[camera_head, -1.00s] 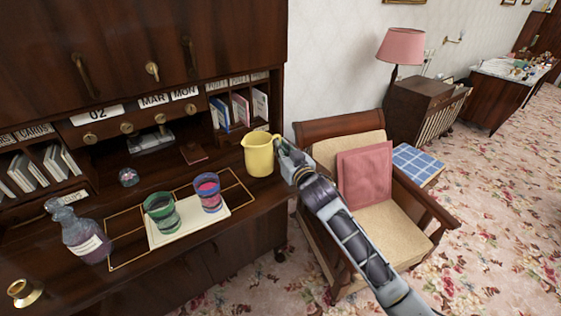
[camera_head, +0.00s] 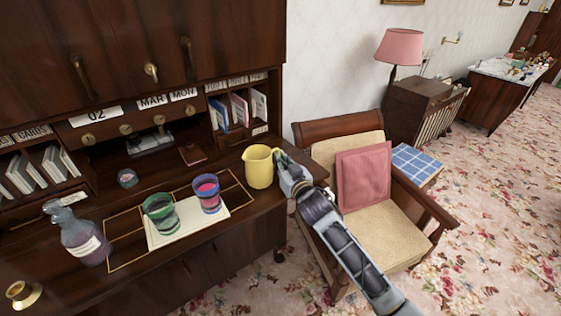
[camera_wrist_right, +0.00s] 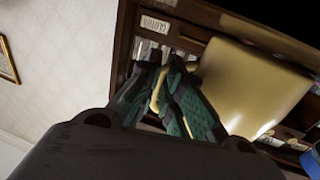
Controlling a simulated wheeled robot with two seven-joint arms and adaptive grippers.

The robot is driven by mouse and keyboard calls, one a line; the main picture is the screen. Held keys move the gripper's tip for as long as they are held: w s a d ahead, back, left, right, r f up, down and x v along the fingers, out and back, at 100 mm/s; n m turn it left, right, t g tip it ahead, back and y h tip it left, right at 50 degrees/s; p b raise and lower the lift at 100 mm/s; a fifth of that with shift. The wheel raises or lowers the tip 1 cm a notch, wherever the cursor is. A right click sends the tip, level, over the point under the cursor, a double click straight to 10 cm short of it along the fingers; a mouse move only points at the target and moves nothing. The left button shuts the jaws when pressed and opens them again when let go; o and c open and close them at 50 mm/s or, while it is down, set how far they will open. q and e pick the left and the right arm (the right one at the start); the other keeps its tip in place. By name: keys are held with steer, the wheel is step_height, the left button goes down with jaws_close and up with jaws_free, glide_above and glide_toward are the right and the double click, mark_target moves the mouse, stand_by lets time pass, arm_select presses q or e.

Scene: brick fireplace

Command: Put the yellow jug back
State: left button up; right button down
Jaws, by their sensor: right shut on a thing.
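The yellow jug (camera_head: 258,169) is upright over the right end of the dark wooden desk (camera_head: 262,203), beside the gold-lined rectangle. I cannot tell whether its base touches the wood. My right gripper (camera_head: 283,168) is at the jug's right side, shut on its handle. In the right wrist view, the jug's body (camera_wrist_right: 252,88) fills the right part and the thin handle lies between the green-padded fingers of my right gripper (camera_wrist_right: 176,88). The fingers hide part of the handle. My left gripper is not in view.
A green cup (camera_head: 161,214) and a pink-and-blue cup (camera_head: 208,194) stand on a pale sheet (camera_head: 187,228) left of the jug. A purple bottle (camera_head: 82,240) stands farther left. Letter slots (camera_head: 238,110) rise behind. An armchair (camera_head: 385,235) stands right of the desk.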

stand_by(0.4)
steer(key=c, duration=1.6)
jaws_free()
steer(key=shift+f, duration=0.1)
steer(key=shift+s, duration=0.1)
steer(key=b+v, duration=0.1)
steer(key=v, duration=1)
steer(key=shift+s+d, duration=0.15)
steer(key=shift+s, duration=0.2)
